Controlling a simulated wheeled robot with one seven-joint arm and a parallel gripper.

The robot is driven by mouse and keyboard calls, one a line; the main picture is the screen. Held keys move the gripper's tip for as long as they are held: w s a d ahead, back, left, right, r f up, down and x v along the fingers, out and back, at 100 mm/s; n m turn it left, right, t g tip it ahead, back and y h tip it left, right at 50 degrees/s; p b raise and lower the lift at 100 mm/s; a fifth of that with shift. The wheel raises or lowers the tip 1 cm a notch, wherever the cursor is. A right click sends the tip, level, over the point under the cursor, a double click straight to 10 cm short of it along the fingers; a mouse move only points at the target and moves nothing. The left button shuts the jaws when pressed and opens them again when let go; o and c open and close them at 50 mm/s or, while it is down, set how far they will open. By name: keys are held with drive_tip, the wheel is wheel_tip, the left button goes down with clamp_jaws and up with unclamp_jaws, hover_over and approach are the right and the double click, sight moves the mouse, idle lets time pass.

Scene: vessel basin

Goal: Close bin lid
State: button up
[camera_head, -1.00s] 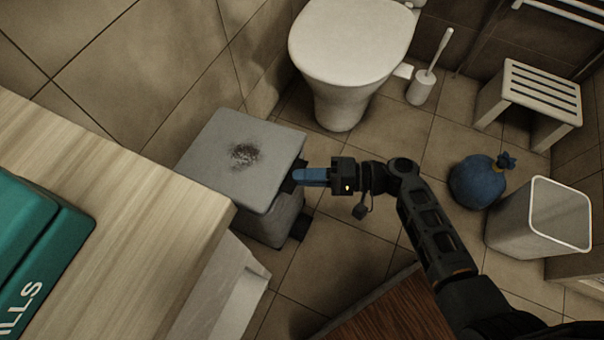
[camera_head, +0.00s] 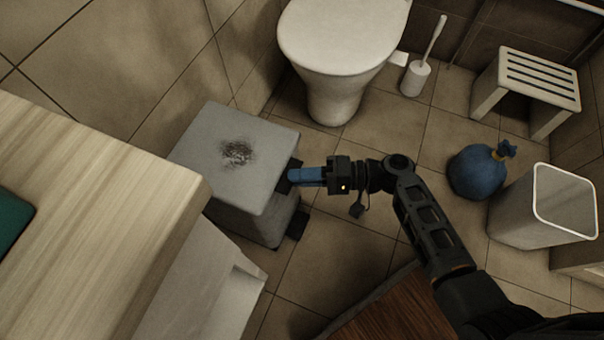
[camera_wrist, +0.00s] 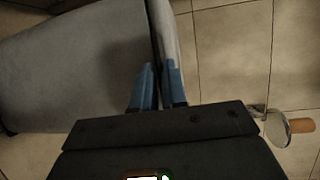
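The grey bin (camera_head: 272,218) stands beside the wooden counter in the head view, left of the toilet. Its square grey lid (camera_head: 245,190), with a dark stain on top, lies over the bin's top. Whether a small gap remains under its edge cannot be told. My gripper (camera_head: 291,176), with blue fingers, is at the lid's right edge, level with it. In the wrist view the grey lid (camera_wrist: 75,75) fills the left side. The finger pair (camera_wrist: 158,68) is close together at the lid's edge, holding nothing that I can see. Contact with the lid is unclear.
A wooden counter (camera_head: 110,200) is at the left. A toilet (camera_head: 340,45) and brush (camera_head: 418,78) stand behind. A slatted stool (camera_head: 535,80), blue bag (camera_head: 475,172) and white basket (camera_head: 525,220) are at the right. Tiled floor is free below my gripper.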

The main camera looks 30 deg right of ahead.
drive_tip(key=o, duration=0.4)
drive_tip(key=shift+a+f, duration=0.1)
drive_tip(key=shift+f, duration=0.35)
drive_tip(key=shift+r, duration=0.1)
drive_tip(key=p+v, duration=0.1)
drive_tip(key=v, duration=0.6)
drive_tip(key=shift+s+d+r, duration=0.1)
drive_tip(key=shift+s+d, duration=0.15)
drive_tip(key=shift+d, duration=0.05)
